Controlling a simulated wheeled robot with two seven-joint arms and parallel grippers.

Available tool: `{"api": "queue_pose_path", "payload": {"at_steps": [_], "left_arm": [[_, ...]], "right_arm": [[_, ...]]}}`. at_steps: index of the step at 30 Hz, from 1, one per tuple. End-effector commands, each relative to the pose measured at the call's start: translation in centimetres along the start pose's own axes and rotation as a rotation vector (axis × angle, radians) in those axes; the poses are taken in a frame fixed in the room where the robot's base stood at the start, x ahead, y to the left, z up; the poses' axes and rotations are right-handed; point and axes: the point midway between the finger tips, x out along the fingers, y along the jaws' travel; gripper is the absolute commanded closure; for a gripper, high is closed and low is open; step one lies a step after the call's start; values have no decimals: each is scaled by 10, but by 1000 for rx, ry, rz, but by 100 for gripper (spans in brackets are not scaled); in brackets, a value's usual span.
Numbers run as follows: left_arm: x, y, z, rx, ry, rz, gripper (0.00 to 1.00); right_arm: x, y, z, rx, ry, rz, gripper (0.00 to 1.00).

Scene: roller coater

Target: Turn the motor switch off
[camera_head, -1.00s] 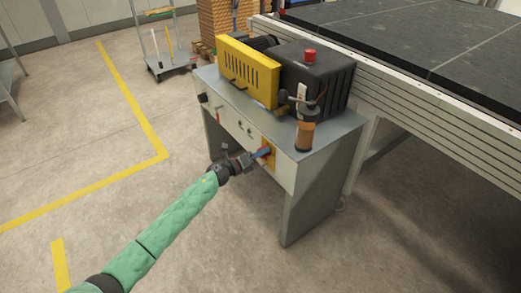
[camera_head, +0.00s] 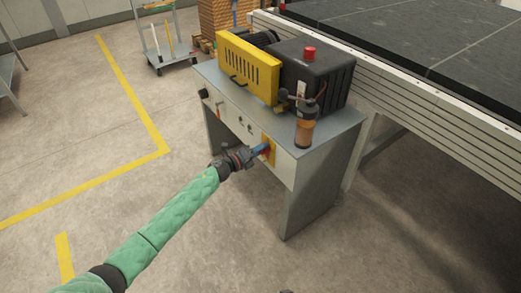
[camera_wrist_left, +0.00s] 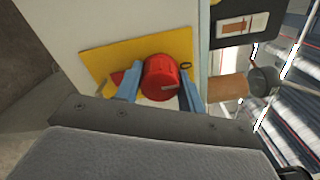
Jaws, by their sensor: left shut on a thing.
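The motor switch is a red rotary knob (camera_wrist_left: 160,78) on a yellow plate (camera_wrist_left: 108,60), fixed to the pale front panel of the machine cabinet. In the head view the yellow plate (camera_head: 271,150) shows at the right end of the panel, and the knob is largely hidden by my gripper. My left gripper (camera_head: 262,149) reaches the plate from the left. In the left wrist view its blue fingers (camera_wrist_left: 160,92) stand on either side of the red knob and are shut on it.
The grey cabinet (camera_head: 318,185) carries a yellow guard (camera_head: 248,70), a black motor housing (camera_head: 325,80) and an amber filter bowl (camera_head: 305,133). A large dark-topped table (camera_head: 420,50) stands behind at right. The floor at left is clear, with yellow lines. A trolley (camera_head: 170,60) stands at the back.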

Motion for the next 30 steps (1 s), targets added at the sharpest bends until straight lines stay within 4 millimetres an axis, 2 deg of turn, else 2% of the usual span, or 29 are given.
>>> {"api": "queue_pose_path", "payload": {"at_steps": [1, 2, 4, 5, 16, 30], "left_arm": [[-1, 1, 2, 0, -3, 1, 84], [-1, 1, 2, 0, -3, 1, 55], [-1, 0, 2, 0, -2, 1, 41], [0, 0, 1, 0, -2, 1, 39], [-6, 1, 0, 0, -1, 2, 39], [-70, 2, 1, 0, -2, 2, 39]], "right_arm": [[0, 0, 0, 0, 0, 0, 64], [0, 0, 0, 0, 0, -1, 64], [0, -1, 0, 0, 0, -1, 64], [0, -1, 0, 0, 0, -1, 64], [1, 0, 1, 0, 1, 0, 64], [25, 6, 18, 3, 21, 5, 64]]}}
